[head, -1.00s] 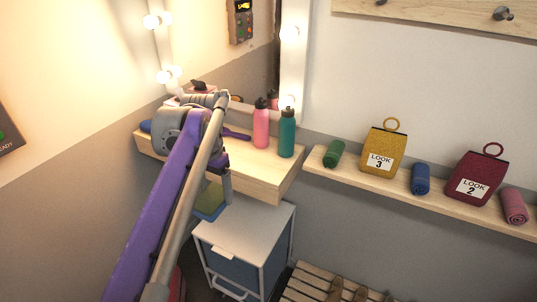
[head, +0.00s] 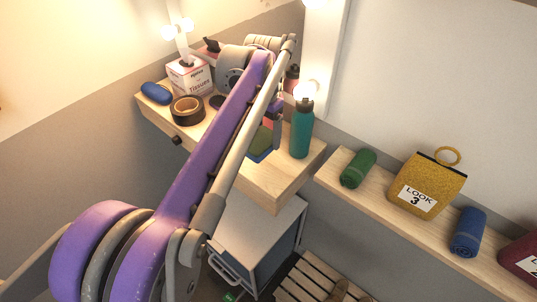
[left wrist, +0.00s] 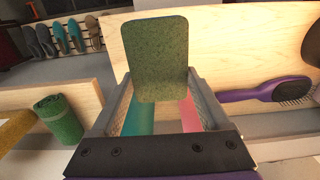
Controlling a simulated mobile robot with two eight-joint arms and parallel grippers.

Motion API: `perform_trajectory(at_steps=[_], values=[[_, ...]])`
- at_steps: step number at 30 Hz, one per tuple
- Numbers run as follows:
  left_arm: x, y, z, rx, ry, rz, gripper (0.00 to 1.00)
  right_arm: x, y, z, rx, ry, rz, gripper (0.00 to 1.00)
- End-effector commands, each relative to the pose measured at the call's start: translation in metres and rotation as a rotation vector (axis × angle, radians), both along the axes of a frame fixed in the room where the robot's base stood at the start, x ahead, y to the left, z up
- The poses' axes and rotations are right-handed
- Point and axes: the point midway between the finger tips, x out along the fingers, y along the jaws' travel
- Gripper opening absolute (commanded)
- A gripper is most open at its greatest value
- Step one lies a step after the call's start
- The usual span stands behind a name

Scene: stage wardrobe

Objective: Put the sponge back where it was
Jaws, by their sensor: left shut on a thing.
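The sponge is a flat pad with a green face and a blue side, seen in the head view (head: 260,142) and the left wrist view (left wrist: 156,58). My left gripper (head: 276,130) is shut on it, with a finger on each side in the left wrist view (left wrist: 158,98). In the head view the sponge appears over the wooden dressing shelf (head: 285,178), left of the teal bottle (head: 302,132). I cannot tell whether it touches the shelf. My arm hides part of the shelf. My right gripper is not in view.
A tissue box (head: 189,76), black tape roll (head: 188,110) and blue case (head: 156,93) stand on the shelf's left. A purple hairbrush (left wrist: 268,90) lies on the shelf. A wall ledge at right holds a green roll (head: 358,168) and yellow bag (head: 424,184). A cart (head: 258,222) stands below.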

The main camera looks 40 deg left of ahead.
Motion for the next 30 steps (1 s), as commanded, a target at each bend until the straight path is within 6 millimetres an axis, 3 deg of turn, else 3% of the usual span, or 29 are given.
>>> perform_trajectory(at_steps=[3,15,26,27,30], values=[[0.0,0.0,-0.025,0.0,0.0,-0.001,0.35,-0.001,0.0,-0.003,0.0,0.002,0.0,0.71],[0.0,0.0,-0.073,0.0,0.0,-0.001,0.35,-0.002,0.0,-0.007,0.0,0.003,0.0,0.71],[0.0,0.0,-0.08,0.0,0.0,0.0,0.35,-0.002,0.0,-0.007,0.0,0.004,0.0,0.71],[0.0,0.0,-0.08,0.0,0.0,0.0,0.85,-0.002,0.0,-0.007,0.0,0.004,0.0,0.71],[0.0,0.0,-0.08,0.0,0.0,0.0,1.0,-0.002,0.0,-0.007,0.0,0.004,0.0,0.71]])
